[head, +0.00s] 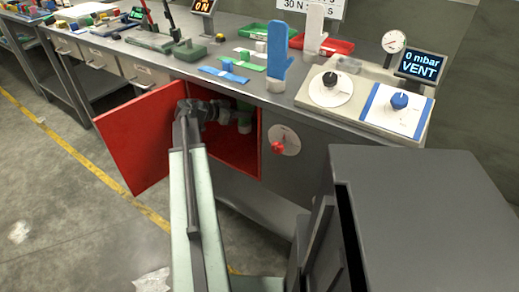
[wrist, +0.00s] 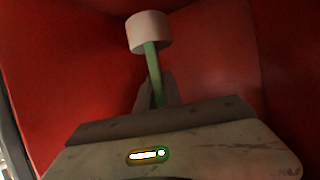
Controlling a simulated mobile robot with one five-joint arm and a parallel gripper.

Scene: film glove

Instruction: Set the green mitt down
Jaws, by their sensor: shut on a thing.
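My gripper (head: 222,112) reaches into the open red compartment under the bench. It is shut on the green mitt (wrist: 153,70), whose narrow green part runs into the jaws (wrist: 156,98) in the wrist view. A pale cuff (wrist: 149,32) sits at the mitt's far end. In the head view the green mitt (head: 244,108) is small and partly hidden by my gripper, with its pale cuff low. Whether the cuff touches the compartment floor cannot be told.
The red door (head: 138,137) stands open on the left, close to my arm. Red walls (wrist: 215,60) surround the gripper. A blue mitt (head: 278,55) and a white mitt (head: 314,25) stand on the bench above. A red knob (head: 277,147) is right of the opening.

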